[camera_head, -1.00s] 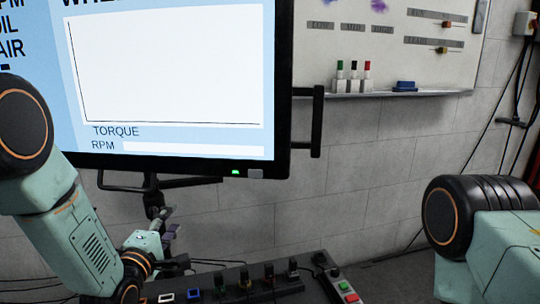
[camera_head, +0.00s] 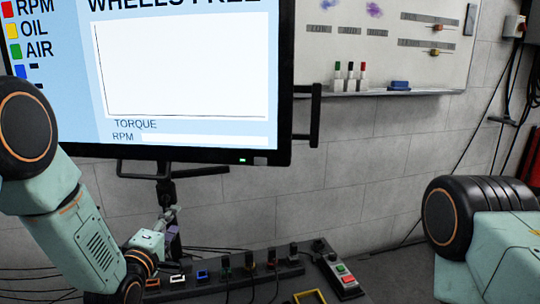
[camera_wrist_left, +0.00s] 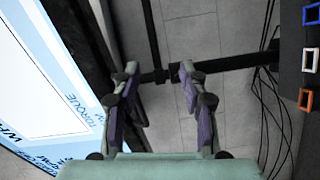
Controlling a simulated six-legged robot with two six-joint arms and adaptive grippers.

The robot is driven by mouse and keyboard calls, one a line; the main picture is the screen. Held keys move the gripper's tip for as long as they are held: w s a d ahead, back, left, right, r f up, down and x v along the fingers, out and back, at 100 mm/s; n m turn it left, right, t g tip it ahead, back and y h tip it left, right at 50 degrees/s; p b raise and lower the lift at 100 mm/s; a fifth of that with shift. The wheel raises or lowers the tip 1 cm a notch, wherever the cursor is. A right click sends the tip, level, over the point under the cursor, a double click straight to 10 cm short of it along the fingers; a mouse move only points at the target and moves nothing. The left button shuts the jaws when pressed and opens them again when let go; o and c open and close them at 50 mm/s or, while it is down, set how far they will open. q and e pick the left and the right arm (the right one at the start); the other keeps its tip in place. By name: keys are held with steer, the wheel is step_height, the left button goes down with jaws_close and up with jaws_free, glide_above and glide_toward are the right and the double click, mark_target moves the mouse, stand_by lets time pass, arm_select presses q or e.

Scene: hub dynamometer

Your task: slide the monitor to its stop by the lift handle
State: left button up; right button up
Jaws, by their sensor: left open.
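The monitor (camera_head: 190,70) is a large black-framed screen reading "TORQUE" and "RPM", at upper left in the head view. It shows at the left of the left wrist view (camera_wrist_left: 40,95). A black bar handle (camera_head: 190,172) runs beneath its lower edge, and a black upright handle (camera_head: 315,115) sits on its right side. I cannot tell which is the lift handle. My left gripper (camera_head: 172,226) is open and empty below the monitor, near its stand. In the left wrist view its fingers (camera_wrist_left: 158,92) are apart, with black bars beyond them. My right gripper is out of view.
A whiteboard (camera_head: 405,50) with markers hangs on the grey wall. My right arm is at the right edge. Floor between is clear.

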arm_select(q)
steer(key=s+f+m+g+y+p, duration=0.1)
steer(key=s+f+m+g, duration=0.95)
steer(key=s+f, duration=0.85)
steer(key=s+f+m+g+p, duration=0.1)
steer(key=s+f+m+g, duration=0.1)
steer(key=s, duration=1.1)
steer(key=s+f+m+g+p, duration=0.1)
steer(key=s+g, duration=0.4)
steer(key=s, duration=0.8)
step_height(320, 180, down, 2)
steer(key=shift+d+f+m+y, duration=0.25)
steer(key=shift+d+m+y, duration=0.15)
steer(key=shift+m, duration=0.15)
